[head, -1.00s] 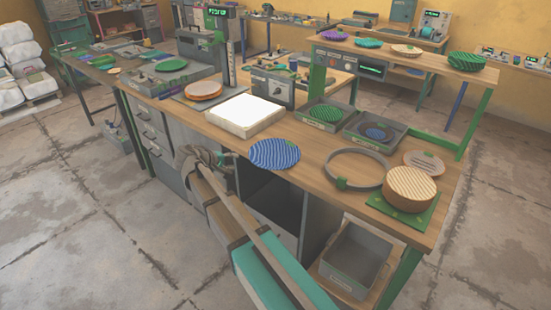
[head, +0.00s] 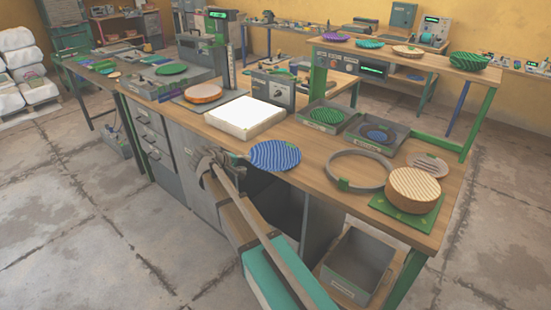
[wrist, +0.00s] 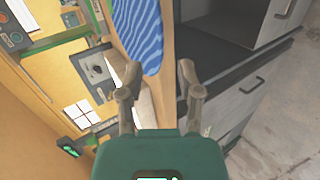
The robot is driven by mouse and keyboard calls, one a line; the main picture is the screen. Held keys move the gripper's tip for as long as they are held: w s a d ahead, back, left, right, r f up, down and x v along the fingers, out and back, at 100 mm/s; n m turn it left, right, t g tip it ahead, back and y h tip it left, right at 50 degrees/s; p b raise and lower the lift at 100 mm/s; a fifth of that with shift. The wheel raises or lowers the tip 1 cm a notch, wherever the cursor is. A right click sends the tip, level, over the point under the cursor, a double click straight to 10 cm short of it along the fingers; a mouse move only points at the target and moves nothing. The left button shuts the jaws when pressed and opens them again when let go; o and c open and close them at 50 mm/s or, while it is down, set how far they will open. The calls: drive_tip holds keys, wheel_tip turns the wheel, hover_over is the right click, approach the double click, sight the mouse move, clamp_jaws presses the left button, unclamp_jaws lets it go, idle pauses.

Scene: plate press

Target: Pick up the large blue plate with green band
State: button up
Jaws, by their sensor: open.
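A large round blue plate (head: 274,156) with a wavy striped surface lies at the near edge of the wooden workbench, seeming to overhang it slightly. I cannot make out a green band on it. It also shows in the wrist view (wrist: 139,32), at the top, cut off by the frame. My gripper (head: 213,158) is beside the bench's near edge, just left of the plate. In the wrist view my gripper (wrist: 158,78) has its two fingers apart with nothing between them. The plate is ahead of the fingertips and slightly left, apart from them.
A white slab (head: 245,116) stands behind the plate. A grey ring (head: 331,166) and a tan round block (head: 413,190) are to its right. Trays with green plates (head: 328,115) and blue plates (head: 378,134) stand farther back. Open space lies before the bench.

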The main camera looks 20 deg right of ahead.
drive_tip(key=shift+b+x, duration=1.1)
drive_tip(key=shift+x, duration=1.3)
drive_tip(key=shift+w+r, duration=0.1)
drive_tip(key=shift+w, duration=0.1)
drive_tip(key=shift+c, duration=0.3)
clamp_jaws()
